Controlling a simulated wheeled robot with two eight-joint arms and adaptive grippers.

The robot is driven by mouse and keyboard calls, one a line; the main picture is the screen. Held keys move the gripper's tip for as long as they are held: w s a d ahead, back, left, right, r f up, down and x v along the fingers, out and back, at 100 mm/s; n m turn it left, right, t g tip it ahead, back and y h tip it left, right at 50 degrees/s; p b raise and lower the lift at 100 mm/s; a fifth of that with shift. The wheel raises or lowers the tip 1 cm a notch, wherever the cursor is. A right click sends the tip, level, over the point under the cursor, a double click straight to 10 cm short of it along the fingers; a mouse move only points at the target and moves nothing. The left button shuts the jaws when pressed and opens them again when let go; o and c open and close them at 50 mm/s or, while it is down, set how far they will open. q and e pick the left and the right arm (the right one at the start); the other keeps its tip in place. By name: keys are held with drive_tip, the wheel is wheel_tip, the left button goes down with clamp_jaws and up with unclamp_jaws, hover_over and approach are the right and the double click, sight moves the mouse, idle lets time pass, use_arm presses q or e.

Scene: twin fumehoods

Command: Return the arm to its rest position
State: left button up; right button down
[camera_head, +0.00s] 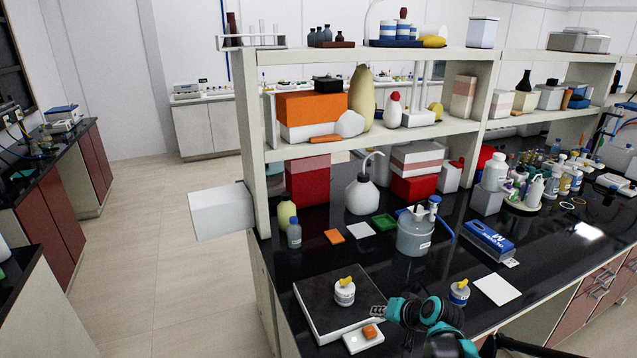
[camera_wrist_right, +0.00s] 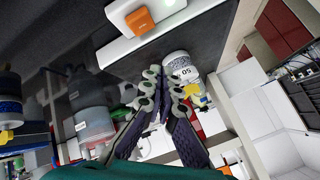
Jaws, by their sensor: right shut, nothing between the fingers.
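My right gripper (camera_head: 378,311) is in the lower middle of the head view, low over the right side of a dark square plate. It is shut and empty. In the wrist view its fingertips (camera_wrist_right: 165,82) are together. A white jar with a yellow top (camera_head: 344,292) stands upright on the plate, left of and apart from the gripper. It also shows in the wrist view (camera_wrist_right: 180,65) with an "05" label, beyond the fingertips. My right arm, teal and black, reaches in from the lower right. My left gripper is not in view.
A white block with an orange piece (camera_head: 363,337) lies just in front of the gripper. A second yellow-topped jar (camera_head: 460,293) stands close right of the arm. A grey container (camera_head: 415,235) stands behind. A white sheet (camera_head: 497,289) lies to the right. Shelves (camera_head: 400,133) rise at the back.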

drive_tip(key=s+a+r+n+g+h+b, duration=0.1)
drive_tip(key=s+n+h+b, duration=0.2)
drive_tip(key=s, duration=2.1)
drive_tip(key=shift+s+n+h+b, duration=0.15)
drive_tip(key=shift+n+h+b, duration=0.25)
drive_tip(key=shift+b, duration=0.1)
